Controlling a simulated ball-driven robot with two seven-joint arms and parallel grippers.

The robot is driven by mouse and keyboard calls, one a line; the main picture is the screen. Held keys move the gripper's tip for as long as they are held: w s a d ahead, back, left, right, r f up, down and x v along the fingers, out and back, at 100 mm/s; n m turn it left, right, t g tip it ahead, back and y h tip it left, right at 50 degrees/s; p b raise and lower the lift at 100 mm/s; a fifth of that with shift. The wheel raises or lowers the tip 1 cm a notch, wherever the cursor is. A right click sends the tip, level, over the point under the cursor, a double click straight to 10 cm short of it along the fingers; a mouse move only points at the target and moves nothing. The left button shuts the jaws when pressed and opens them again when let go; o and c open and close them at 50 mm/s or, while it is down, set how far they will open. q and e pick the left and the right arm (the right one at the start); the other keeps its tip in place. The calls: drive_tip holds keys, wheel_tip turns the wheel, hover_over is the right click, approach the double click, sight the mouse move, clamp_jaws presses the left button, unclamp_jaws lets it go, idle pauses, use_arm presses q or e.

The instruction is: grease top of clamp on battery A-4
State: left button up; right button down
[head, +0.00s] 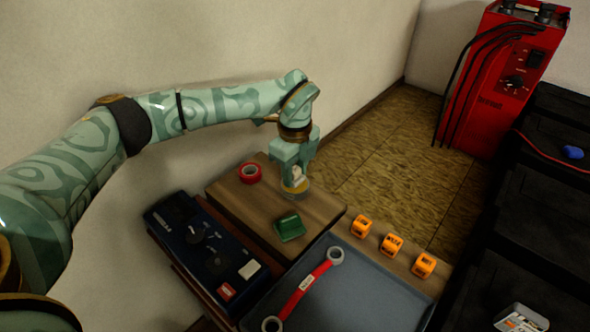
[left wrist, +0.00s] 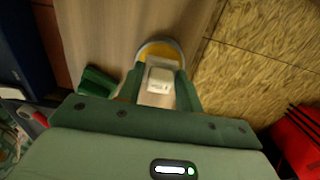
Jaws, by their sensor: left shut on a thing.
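My left gripper (head: 296,172) points down over the wooden board. In the left wrist view its green fingers (left wrist: 160,88) are shut on a small white block-like thing (left wrist: 160,78) with faint dark marks. A round tin with a grey rim and yellow contents (left wrist: 160,48) is directly beneath it; the tin also shows in the head view (head: 296,192). I cannot tell whether the white thing touches the yellow contents. Black batteries (head: 535,200) stand at the right. I cannot make out an A-4 label or its clamp. My right gripper is out of view.
The wooden board (head: 240,200) also bears a red tape roll (head: 250,173) and a green block (head: 289,227).

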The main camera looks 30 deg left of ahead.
sight(295, 169)
use_arm(q)
drive_tip(key=shift+f, duration=0.45)
idle(0.4)
drive_tip(key=shift+f+p, duration=0.1)
drive_tip(key=shift+p, duration=0.25)
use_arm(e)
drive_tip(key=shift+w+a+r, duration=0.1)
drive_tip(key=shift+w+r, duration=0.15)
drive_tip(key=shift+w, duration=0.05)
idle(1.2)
